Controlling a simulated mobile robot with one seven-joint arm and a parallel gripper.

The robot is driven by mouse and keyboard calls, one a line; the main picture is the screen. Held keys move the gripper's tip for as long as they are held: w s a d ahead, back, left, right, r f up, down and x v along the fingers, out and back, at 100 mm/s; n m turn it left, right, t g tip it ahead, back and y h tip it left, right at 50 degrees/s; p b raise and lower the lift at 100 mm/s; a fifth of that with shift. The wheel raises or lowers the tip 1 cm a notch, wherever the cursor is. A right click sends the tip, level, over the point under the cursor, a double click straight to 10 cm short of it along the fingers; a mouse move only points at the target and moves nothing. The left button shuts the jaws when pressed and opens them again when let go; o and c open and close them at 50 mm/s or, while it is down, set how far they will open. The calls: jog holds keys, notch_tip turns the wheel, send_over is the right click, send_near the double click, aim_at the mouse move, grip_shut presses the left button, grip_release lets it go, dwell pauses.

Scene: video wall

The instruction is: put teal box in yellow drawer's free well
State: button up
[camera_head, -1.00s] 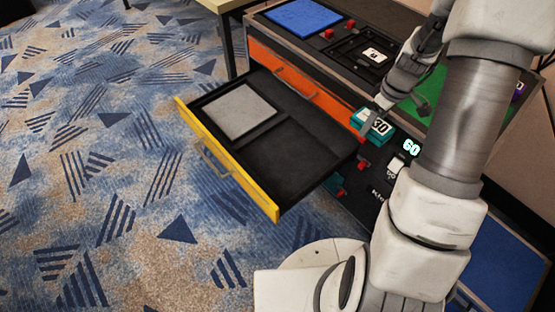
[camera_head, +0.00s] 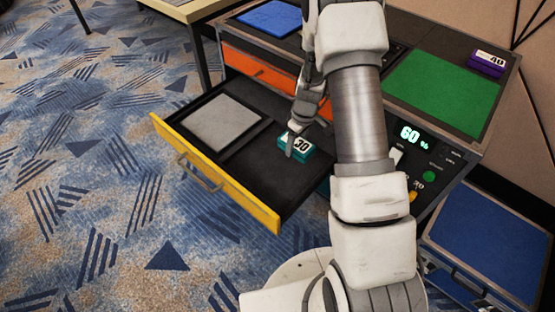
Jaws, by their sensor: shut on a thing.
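The teal box (camera_head: 285,156), with a white label reading 30, is in my gripper (camera_head: 297,143). My gripper is shut on it and points down over the open yellow drawer (camera_head: 228,187). The drawer's left well holds a grey block or panel (camera_head: 221,122). Its right well (camera_head: 262,172) is dark and bare, and the teal box appears over the far part of it. I cannot tell whether the box touches the well floor. My arm hides part of the drawer's right end.
An orange drawer front (camera_head: 262,70) is shut above the yellow drawer. The cabinet top carries a blue panel (camera_head: 270,17), a green panel (camera_head: 442,92) and a purple box (camera_head: 487,63). Carpet at left is clear.

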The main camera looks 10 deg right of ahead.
jog(key=b, duration=0.1)
send_over(277, 162)
jog(key=f, duration=0.3)
jog(key=shift+s+d+f, duration=0.15)
jog(key=shift+s+d, duration=0.1)
jog(key=shift+a+f+b, duration=0.1)
jog(key=shift+f+b, duration=0.8)
jog(key=shift+f, duration=1.1)
jog(key=shift+f, duration=0.1)
jog(key=shift+f, duration=0.15)
jog(key=o, duration=1.5)
